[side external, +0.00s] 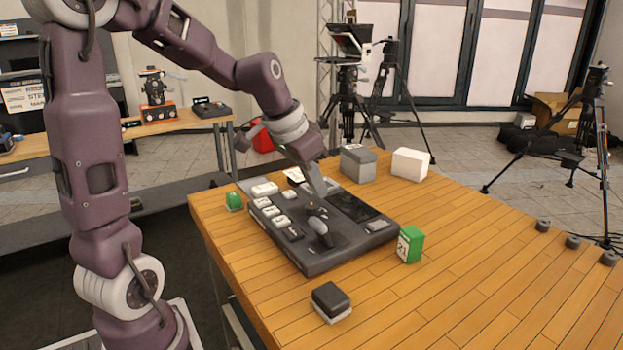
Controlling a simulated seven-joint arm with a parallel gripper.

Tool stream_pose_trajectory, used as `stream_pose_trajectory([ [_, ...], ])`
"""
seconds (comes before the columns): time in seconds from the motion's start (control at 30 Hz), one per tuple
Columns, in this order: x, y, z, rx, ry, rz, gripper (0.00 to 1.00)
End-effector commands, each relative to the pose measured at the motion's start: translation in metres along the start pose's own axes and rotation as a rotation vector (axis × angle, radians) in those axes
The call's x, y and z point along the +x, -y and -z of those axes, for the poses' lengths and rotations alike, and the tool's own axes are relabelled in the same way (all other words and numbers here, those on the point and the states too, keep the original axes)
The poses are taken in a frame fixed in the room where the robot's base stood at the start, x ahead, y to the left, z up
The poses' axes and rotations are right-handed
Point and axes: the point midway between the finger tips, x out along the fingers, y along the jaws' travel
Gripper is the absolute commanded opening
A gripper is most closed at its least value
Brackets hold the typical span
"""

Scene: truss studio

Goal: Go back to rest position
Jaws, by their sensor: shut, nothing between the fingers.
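My gripper (318,188) is shut and empty. It points down over the middle of a dark grey control panel (318,262) on the wooden table. The panel carries a row of white buttons (273,211), a grey lever with a rounded knob (320,227) and a dark screen (354,206). My fingertips are close above the panel behind the lever; I cannot tell whether they touch it.
A green block marked 21 (411,245) and a dark-topped block (331,301) lie near the panel's front. A grey box (358,164), a white box (410,164) and a small green object (233,201) stand around it. The table's right side (480,260) is mostly clear.

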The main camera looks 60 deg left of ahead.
Motion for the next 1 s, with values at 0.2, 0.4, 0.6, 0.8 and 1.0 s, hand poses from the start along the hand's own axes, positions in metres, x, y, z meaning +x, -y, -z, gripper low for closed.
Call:
stream_pose_trajectory([
  [0.2,-0.021,0.000,-0.007,0.000,-0.002,0.000,0.00],
  [0.4,-0.022,0.000,-0.007,0.001,-0.001,-0.001,0.00],
  [0.6,-0.022,0.000,-0.007,0.001,-0.002,-0.001,0.00],
  [0.8,-0.059,-0.056,-0.045,0.037,-0.009,0.010,0.00],
  [1.0,-0.105,-0.106,-0.145,0.023,-0.042,0.003,0.00],
])
